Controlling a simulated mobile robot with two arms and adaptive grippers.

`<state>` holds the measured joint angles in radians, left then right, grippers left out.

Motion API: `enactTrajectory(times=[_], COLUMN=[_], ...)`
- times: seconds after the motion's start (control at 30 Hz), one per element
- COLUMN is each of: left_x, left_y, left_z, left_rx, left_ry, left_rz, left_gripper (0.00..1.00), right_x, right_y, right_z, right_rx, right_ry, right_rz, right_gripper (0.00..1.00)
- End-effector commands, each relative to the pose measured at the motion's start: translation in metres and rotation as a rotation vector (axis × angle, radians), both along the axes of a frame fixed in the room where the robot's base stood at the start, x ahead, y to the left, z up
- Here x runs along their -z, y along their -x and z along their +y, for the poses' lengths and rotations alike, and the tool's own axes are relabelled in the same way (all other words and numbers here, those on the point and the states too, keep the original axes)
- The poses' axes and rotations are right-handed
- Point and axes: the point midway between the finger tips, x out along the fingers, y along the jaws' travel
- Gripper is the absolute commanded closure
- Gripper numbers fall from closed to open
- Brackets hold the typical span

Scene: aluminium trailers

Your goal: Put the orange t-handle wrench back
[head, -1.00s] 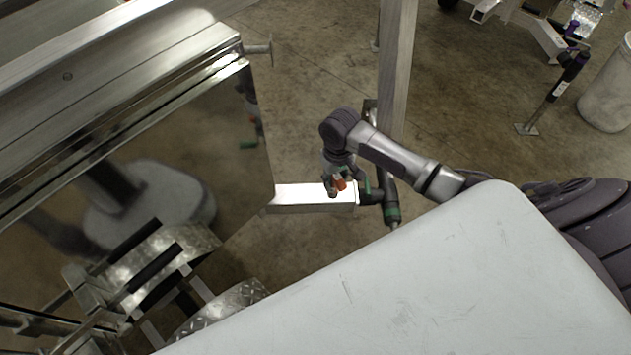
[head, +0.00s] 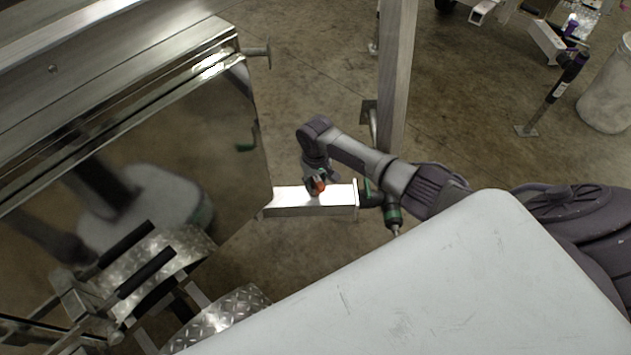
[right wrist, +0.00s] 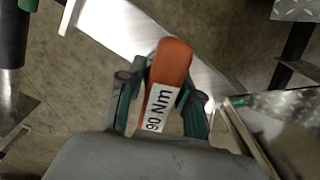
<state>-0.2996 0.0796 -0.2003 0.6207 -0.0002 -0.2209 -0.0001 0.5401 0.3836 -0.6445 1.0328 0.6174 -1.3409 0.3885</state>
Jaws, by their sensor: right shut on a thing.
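The orange t-handle wrench (right wrist: 171,66) shows in the right wrist view as a rounded orange handle with a white "90 Nm" label. It lies between the two fingers of my right gripper (right wrist: 164,92), which is shut on it. In the head view the wrench is a small orange spot (head: 318,187) at the tip of my right gripper (head: 315,183), over the bright aluminium beam (head: 290,203). Whether it touches the beam cannot be told. The rest of the wrench is hidden. My left gripper is not in view.
A green and dark tool-like part (head: 391,208) sits at the beam's right end, beside a vertical metal post (head: 397,75). A reflective trailer panel (head: 150,150) stands at left, with diamond-plate steps (head: 225,312) below. Open concrete floor (head: 310,90) lies behind.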

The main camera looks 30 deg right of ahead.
Motion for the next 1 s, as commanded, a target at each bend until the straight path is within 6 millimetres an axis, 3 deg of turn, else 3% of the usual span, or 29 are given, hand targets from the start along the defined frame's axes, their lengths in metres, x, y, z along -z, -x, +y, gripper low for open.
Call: enactTrajectory(times=[0.07,0.1,0.2,0.57,0.67,1.0], left_x=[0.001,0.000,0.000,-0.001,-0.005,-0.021], left_y=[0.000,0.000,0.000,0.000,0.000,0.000], left_z=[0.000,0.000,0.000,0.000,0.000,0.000], left_rx=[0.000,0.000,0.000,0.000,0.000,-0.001], left_ry=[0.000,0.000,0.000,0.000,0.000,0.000], left_rz=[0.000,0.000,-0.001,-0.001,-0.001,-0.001], left_gripper=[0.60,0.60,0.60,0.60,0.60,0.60], right_x=[0.001,0.001,0.001,-0.003,-0.015,-0.085], right_y=[0.000,0.000,0.000,0.000,0.000,0.000], right_z=[0.000,0.000,0.000,0.000,0.000,-0.001], right_rx=[0.000,0.000,0.000,0.000,-0.001,0.000], right_ry=[-0.001,0.000,0.000,0.000,-0.001,0.000], right_rz=[-0.001,0.000,0.001,0.000,-0.001,-0.003], right_gripper=[1.00,0.59,0.42,0.41,0.41,0.41])
